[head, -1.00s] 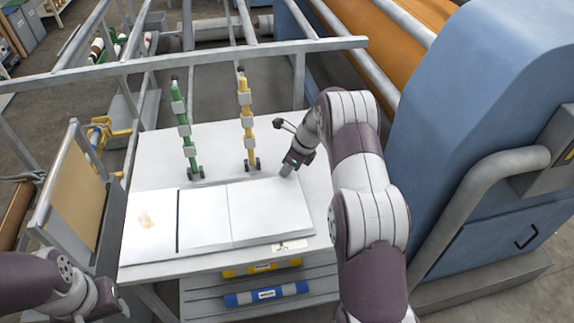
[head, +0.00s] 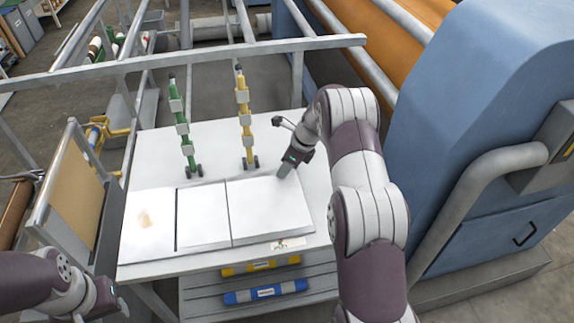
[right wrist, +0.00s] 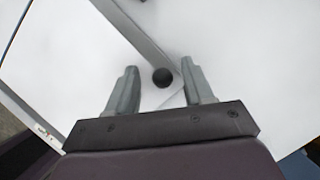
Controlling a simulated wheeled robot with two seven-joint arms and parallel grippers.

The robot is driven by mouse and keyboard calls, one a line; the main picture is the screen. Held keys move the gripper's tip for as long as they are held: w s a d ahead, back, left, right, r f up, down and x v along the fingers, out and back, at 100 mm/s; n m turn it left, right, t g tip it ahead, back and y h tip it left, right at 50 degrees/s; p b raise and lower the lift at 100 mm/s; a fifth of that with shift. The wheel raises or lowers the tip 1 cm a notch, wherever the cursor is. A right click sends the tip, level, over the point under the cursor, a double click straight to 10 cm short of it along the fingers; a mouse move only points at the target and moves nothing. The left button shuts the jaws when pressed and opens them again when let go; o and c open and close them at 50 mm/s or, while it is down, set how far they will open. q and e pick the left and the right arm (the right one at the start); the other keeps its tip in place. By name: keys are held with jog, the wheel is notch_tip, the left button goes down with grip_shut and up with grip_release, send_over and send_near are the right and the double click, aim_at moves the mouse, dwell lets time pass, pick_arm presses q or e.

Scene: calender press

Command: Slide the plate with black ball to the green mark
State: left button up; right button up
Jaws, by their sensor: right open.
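The right white plate (head: 268,212) lies on the worktable beside another white panel (head: 203,218). In the right wrist view a small black ball (right wrist: 162,77) sits at the end of a grey strip (right wrist: 137,32). The ball is between the two fingers of my right gripper (right wrist: 160,85), which are open and apart from it. In the head view my right gripper (head: 285,170) is at the plate's far right corner and hides the ball. A green upright (head: 181,130) stands behind the panels, left of a yellow upright (head: 246,122). My left gripper (head: 112,300) is at the lower left, its fingers unclear.
A stained white panel (head: 147,222) lies at the left. A grey rail (head: 215,53) crosses behind the table. The blue machine housing (head: 480,130) stands at the right. Yellow (head: 260,265) and blue (head: 265,292) bars lie below the front edge.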

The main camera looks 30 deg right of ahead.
jog(key=b+v, duration=0.2)
jog(key=v, duration=1)
jog(key=s+a+f+n+g+h, duration=0.15)
jog(key=s+f+n, duration=0.5)
jog(key=n, duration=0.65)
jog(key=s+a+r+n, duration=0.2)
jog(key=s+a+n, duration=0.5)
jog(key=s, duration=0.2)
jog(key=s+a+r+n+h, duration=0.1)
jog(key=s+a+r+n, duration=0.1)
jog(key=s+a+n, duration=0.5)
jog(key=shift+s+n, duration=0.3)
jog(key=shift+s, duration=0.85)
